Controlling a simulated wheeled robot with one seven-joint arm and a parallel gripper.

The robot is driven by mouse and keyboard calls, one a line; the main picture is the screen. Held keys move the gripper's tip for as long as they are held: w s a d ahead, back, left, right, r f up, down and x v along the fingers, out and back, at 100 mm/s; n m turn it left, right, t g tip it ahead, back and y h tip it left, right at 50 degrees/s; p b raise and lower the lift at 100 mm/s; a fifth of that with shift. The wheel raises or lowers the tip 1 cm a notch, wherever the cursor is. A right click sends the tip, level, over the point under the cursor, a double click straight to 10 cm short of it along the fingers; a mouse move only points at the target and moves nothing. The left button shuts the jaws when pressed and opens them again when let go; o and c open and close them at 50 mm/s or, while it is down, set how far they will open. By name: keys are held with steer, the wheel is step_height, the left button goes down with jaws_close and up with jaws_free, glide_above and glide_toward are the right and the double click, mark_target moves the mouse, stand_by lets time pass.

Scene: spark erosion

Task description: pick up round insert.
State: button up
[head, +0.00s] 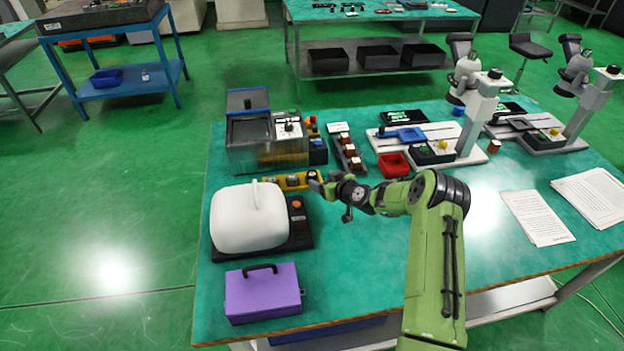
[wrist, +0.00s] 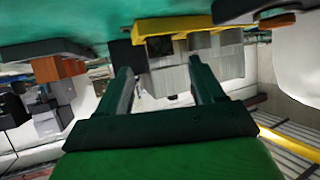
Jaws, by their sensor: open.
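A yellow holder (head: 291,181) with small grey metal inserts (head: 289,179) stands on the teal table. I cannot tell which insert is the round one, as they are small and partly hidden. In the wrist view, which looks upside down, the yellow holder (wrist: 180,26) is at the top with grey pieces (wrist: 200,43) in it. My gripper (head: 318,181) is at the holder's right end in the head view. In the wrist view my gripper (wrist: 160,70) is open. Its fingers are apart, with no held piece visible between them, and point toward the holder area.
A purple box (head: 263,293) is in front. A red bin (head: 393,165) and microscope-like stands are right.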

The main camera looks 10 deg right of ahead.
mark_target(313, 175)
steer(key=x, duration=0.6)
steer(key=shift+a+b, duration=0.15)
steer(key=shift+b, duration=0.25)
steer(key=shift+r, duration=0.2)
jaws_close()
